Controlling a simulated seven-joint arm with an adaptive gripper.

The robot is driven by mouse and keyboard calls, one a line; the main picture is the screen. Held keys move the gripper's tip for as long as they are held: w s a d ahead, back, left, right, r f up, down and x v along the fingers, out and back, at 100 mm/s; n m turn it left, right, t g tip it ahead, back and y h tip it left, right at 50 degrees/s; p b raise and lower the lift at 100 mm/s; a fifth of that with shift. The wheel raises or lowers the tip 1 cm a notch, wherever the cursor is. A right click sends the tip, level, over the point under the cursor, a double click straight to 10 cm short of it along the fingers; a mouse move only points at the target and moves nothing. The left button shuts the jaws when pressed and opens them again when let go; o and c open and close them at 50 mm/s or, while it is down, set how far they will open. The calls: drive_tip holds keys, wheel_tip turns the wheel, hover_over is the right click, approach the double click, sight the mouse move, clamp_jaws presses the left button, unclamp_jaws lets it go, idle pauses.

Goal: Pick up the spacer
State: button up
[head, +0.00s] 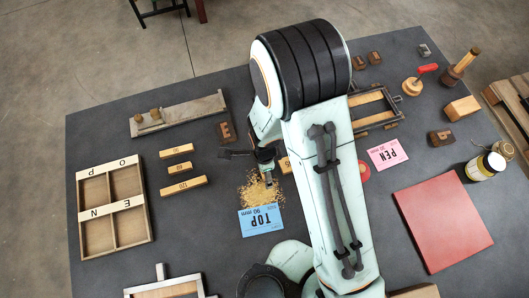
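Three pale wooden bars with dark number marks lie in a column left of centre: a top bar (176,150), a middle bar (179,168) and a bottom bar (184,186). They look like spacers; the bottom one seems to read 120. Another short numbered wooden piece (286,165) shows beside my arm, partly hidden by it. My gripper (258,166) is dark and points down, left of that piece and above the crumbs. Its fingers are small and partly covered by the arm, so I cannot tell their opening or whether they touch anything.
A divided wooden tray (82,215) is at left, a grey rail (180,114) at upper left. A pink PEN card (388,154) and red slab (443,224) are at right.

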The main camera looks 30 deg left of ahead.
drive_tip(key=c, duration=0.7)
